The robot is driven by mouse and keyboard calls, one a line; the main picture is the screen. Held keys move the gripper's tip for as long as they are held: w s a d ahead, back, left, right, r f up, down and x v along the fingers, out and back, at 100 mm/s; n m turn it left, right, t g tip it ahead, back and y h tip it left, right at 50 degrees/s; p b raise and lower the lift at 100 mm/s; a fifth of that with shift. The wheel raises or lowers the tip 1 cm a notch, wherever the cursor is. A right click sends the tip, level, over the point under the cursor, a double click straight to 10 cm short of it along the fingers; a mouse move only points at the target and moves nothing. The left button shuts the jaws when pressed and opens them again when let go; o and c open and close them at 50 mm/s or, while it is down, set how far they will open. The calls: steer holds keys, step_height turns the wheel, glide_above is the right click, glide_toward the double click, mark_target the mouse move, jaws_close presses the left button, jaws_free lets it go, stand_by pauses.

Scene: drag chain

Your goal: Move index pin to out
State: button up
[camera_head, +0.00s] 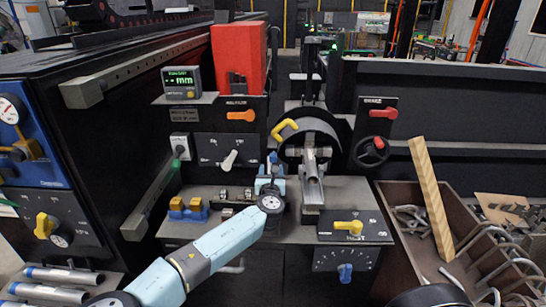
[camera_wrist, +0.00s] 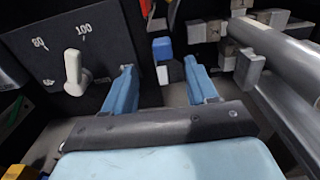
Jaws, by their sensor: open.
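A small blue-headed piece (camera_wrist: 162,48) with a pale metal part below it shows ahead of my gripper in the wrist view. It may be the index pin; no label on it is readable. In the head view a small blue tip (camera_head: 272,158) shows just beyond my gripper (camera_head: 270,183), left of the metal tube. In the wrist view my gripper (camera_wrist: 159,72) is open, its two light-blue fingers apart with nothing held between them. The blue piece sits beyond the fingertips, in line with the gap. I cannot tell whether it is in or out.
A dial panel with a white lever (camera_wrist: 76,72) is close on the left. A metal tube (camera_head: 312,180) in a round chuck lies close on the right. Yellow (camera_head: 285,130), orange (camera_head: 241,116) and red (camera_head: 383,113) handles surround the area. A bin (camera_head: 400,205) of bent tubes stands right.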

mark_target(273, 159)
steer(key=w, duration=1)
steer(key=shift+d, duration=0.3)
jaws_close()
